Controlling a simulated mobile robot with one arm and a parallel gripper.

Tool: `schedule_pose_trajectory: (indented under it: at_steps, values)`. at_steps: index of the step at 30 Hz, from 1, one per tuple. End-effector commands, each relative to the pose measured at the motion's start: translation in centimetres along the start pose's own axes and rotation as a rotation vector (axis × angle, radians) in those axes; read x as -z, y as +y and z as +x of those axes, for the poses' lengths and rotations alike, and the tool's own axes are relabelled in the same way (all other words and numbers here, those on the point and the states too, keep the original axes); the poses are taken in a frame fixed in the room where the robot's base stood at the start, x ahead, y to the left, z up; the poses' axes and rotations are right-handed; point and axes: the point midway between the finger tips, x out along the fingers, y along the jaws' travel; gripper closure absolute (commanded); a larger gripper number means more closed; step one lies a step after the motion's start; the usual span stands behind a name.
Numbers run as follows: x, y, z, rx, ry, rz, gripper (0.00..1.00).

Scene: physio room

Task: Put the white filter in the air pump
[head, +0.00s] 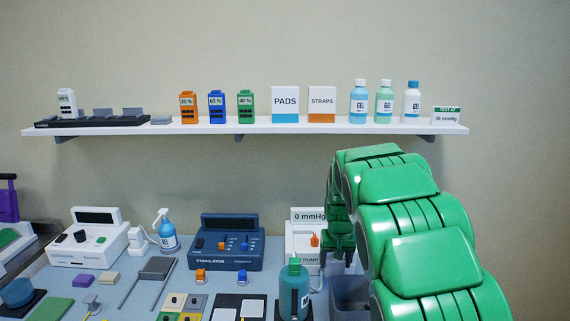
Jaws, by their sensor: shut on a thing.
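The air pump (304,258) is a white box at the back of the table, with a "0 mmHg" display on top, an orange knob and a "PUMP" label. My green arm covers its right side. My gripper (338,266) points down at the pump's right edge, partly behind my arm. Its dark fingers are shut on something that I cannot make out. I cannot pick out the white filter; whether it is between the fingers is hidden.
A teal bottle (294,290) stands in front of the pump. A grey bin (349,291) is below my gripper. A blue stimulator (231,242) stands left of the pump. A wall shelf (260,127) holds batteries, boxes and gel bottles. My arm hides the table's right side.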

Motion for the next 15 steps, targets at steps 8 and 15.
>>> schedule_pose_trajectory:
  at_steps: [8, 15]
  values:
    - [1.3, -1.0, -1.3, 0.003, 0.007, -0.006, 0.64]
    - [4.1, -3.5, -5.0, 0.01, 0.004, -0.014, 0.64]
